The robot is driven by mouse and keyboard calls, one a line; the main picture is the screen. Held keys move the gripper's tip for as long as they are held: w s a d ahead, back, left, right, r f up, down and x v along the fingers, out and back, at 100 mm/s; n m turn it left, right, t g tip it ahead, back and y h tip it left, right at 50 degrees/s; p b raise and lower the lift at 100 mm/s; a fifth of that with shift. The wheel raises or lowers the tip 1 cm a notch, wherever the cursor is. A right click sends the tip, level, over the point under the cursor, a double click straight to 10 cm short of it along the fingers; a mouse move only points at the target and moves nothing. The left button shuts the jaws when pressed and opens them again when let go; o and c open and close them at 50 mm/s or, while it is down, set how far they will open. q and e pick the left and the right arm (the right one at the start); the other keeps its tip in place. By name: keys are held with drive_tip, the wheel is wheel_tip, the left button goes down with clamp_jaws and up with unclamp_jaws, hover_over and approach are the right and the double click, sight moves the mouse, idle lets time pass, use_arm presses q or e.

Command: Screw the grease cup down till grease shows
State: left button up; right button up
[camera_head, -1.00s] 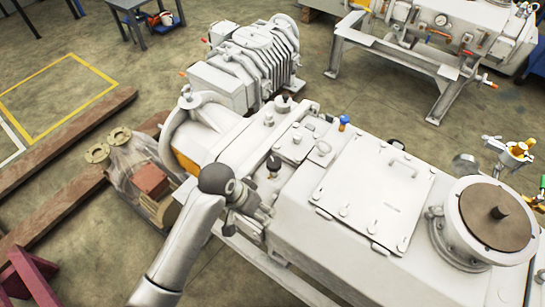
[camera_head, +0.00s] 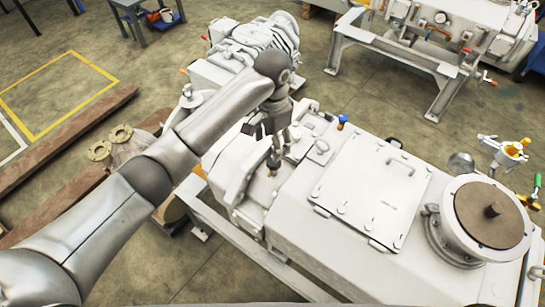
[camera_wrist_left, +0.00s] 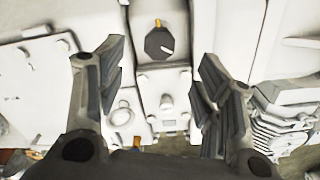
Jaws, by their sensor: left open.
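The grease cup (camera_wrist_left: 159,43) has a dark faceted cap with a white mark and a brass-coloured part at its upper edge in the left wrist view. It stands on the white machine and shows small in the head view (camera_head: 274,161), partly hidden by my gripper. My left gripper (camera_head: 268,146) is just above and beside it. In the left wrist view my left gripper (camera_wrist_left: 163,85) has its fingers spread wide and nothing between them. The cup lies beyond the fingertips, apart from both. No grease can be made out. My right gripper is not in view.
The white machine has a bolted cover plate (camera_head: 374,200), a blue-capped fitting (camera_head: 343,123) and a round brown lid (camera_head: 492,214). A ribbed pump body (camera_head: 255,50) stands behind my arm. Wooden beams (camera_head: 70,145) lie on the floor at left.

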use_arm(q)
wheel_tip(320, 180, down, 8)
drive_tip(key=shift+f+p, duration=0.2)
drive_tip(key=shift+p, duration=0.45)
drive_tip(key=c, duration=1)
drive_tip(key=shift+r+m, duration=0.1)
drive_tip(key=shift+m, duration=0.4)
